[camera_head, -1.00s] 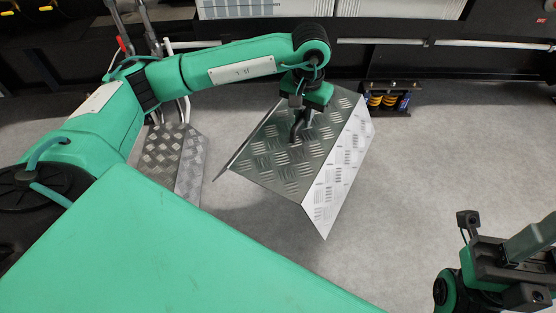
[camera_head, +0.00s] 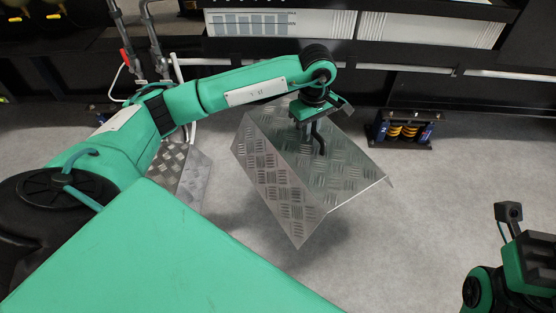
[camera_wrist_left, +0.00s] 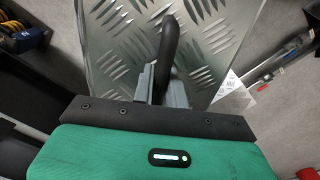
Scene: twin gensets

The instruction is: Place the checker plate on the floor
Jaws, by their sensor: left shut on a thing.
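The checker plate (camera_head: 335,185) is a bent silver sheet with a raised tread pattern and a dark handle on top. My left gripper (camera_head: 314,128) is shut on that handle and holds the plate tilted above the grey floor (camera_head: 400,240), with a shadow beneath it. In the left wrist view the gripper (camera_wrist_left: 163,82) is shut around the black handle, and the plate (camera_wrist_left: 115,50) fills the area behind it. My right gripper (camera_head: 530,265) is at the lower right edge, partly cut off; its fingers cannot be made out.
A second tread-patterned plate (camera_head: 185,180) sits at the left, partly behind my arm, by metal tubes (camera_head: 150,45). A dark unit with yellow coils (camera_head: 402,130) stands near the black equipment at the back right. Floor is clear at right.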

